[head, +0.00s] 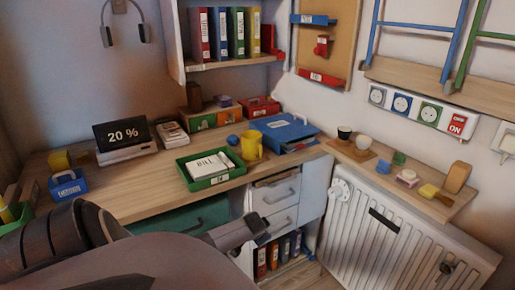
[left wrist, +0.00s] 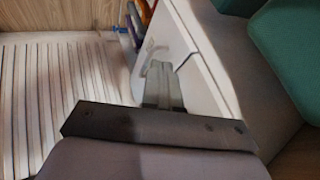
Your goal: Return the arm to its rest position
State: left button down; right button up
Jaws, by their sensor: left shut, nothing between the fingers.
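My left arm (head: 100,250) comes in across the lower left of the head view. Its left gripper (head: 258,229) is over the front of the white drawer unit (head: 274,194), below the desk's front edge. In the left wrist view the left gripper (left wrist: 163,80) shows its two fingers together, with nothing between them. A pale drawer front (left wrist: 185,45) lies beyond the fingertips; I cannot tell whether they touch it. My right gripper is in neither view.
The wooden desk (head: 130,200) holds a green tray (head: 215,180), a yellow mug (head: 251,145) and a blue binder (head: 284,130). A green drawer (head: 180,219) is under the desk. A white radiator (head: 385,235) stands at right. Several binders (head: 275,252) fill the low shelf.

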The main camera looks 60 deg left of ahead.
pick_arm(q)
jog(key=shift+p+v, duration=0.45)
jog(key=shift+v, duration=1)
